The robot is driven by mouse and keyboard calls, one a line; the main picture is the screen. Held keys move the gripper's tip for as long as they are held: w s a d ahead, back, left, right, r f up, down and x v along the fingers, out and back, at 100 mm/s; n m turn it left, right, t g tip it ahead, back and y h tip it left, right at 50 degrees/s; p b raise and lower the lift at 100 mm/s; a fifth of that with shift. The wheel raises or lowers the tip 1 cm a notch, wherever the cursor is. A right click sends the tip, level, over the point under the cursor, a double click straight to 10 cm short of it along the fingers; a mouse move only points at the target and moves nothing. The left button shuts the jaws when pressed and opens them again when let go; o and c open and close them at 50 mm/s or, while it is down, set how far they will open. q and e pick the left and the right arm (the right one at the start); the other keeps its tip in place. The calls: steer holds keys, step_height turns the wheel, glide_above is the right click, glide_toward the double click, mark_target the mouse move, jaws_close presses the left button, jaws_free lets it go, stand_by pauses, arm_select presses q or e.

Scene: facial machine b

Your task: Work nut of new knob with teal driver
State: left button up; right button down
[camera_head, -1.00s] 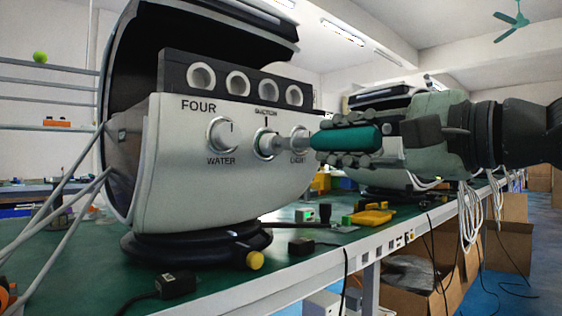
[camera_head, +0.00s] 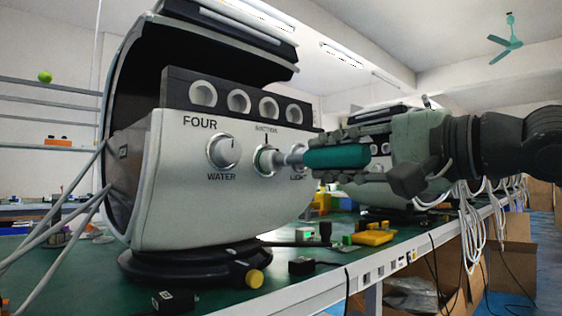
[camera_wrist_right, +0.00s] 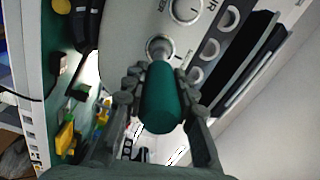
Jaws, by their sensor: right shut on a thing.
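The white facial machine (camera_head: 200,195) stands on the green bench with knobs on its front panel. The WATER knob (camera_head: 223,151) is at the left, and the SUCTION position (camera_head: 263,160) is right of it. The nut itself is hidden by the driver tip. My left gripper is not in view.
A yellow tool (camera_head: 373,238) and small black boxes (camera_head: 301,266) lie on the bench (camera_head: 90,270) below the machine. White cables (camera_head: 475,235) hang at the bench edge. A second machine stands behind my right arm. Cardboard boxes (camera_head: 505,260) are on the floor.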

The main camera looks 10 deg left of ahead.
steer(key=shift+f+m+b, duration=0.1)
steer(key=shift+m+b, duration=0.45)
steer(key=shift+m, duration=0.15)
steer(key=m, duration=0.2)
steer(key=shift+m+b, duration=0.4)
steer(key=shift+r+m, duration=0.2)
steer(key=shift+m, duration=0.2)
steer(key=shift+f+m+b, duration=0.15)
steer(key=shift+m+b, duration=0.35)
steer(key=shift+m, duration=2)
